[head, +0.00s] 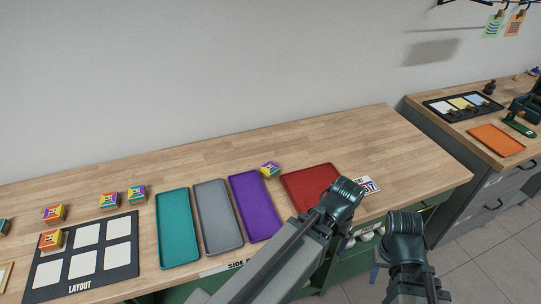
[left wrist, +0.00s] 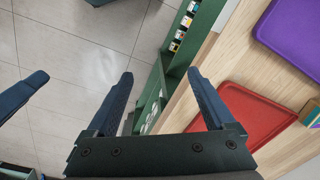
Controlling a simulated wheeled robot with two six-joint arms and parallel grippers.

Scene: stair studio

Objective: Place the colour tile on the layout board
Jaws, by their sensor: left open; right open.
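The black layout board (head: 128,266) lies at the left of the bench, with white cells in two rows. A multicoloured block (head: 50,240) sits at its upper left cell. More such blocks stand behind the board (head: 109,201), and one (head: 270,170) stands between the purple and red trays. I cannot tell which of them is the colour tile. My left gripper (left wrist: 158,76) is open and empty, over the floor in front of the bench. My right gripper (head: 377,268) is open, low in front of the bench, largely hidden by my arms.
Teal (head: 177,230), grey (head: 217,217), purple (head: 254,206) and red (head: 306,187) trays lie in a row. A numbered card (head: 368,185) lies right of the red one. A second bench with an orange tray (head: 496,140) stands at right. The bench's back strip is clear.

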